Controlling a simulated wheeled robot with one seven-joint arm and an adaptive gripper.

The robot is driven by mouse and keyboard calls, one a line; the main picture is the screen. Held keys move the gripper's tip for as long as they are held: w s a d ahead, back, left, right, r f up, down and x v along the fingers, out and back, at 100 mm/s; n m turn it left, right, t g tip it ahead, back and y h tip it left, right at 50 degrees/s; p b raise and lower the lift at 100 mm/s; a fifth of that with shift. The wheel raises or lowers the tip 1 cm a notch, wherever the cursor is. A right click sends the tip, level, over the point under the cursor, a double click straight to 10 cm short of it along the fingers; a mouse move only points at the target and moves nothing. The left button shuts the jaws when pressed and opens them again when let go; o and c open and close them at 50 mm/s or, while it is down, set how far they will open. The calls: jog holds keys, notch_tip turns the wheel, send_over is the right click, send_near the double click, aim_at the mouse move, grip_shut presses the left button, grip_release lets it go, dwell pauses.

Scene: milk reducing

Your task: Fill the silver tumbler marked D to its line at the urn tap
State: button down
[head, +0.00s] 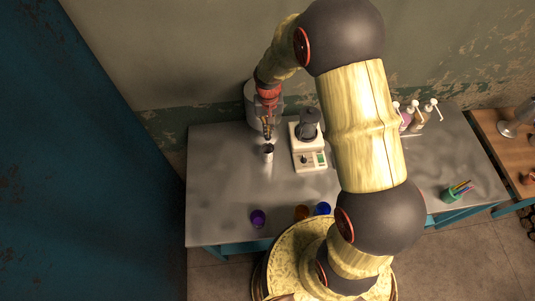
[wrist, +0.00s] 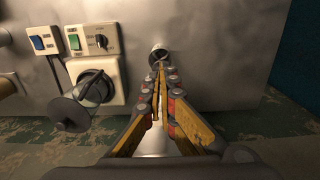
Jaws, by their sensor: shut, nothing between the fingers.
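A small silver tumbler (head: 268,156) with a dark open top stands on the grey table in front of the urn. It also shows in the wrist view (wrist: 158,53), just beyond my fingertips. No letter or fill line can be read on it, and its contents cannot be made out. The silver urn (head: 251,101) stands at the table's back edge, partly covered by my arm. My gripper (head: 268,134) points down between the urn and the tumbler. Its fingers are shut and empty in the wrist view (wrist: 158,72). The urn's tap cannot be made out behind the fingers.
A white device with a knob (head: 309,161) carries a dark-looking vessel (head: 309,125) right of the tumbler. Purple (head: 258,219), orange (head: 301,212) and blue (head: 323,209) cups line the front edge. Pump bottles (head: 414,117) stand back right. The table's left part is clear.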

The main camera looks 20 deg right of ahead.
jog(key=shift+f+b, duration=1)
jog(key=shift+f, duration=0.8)
dwell(6.2)
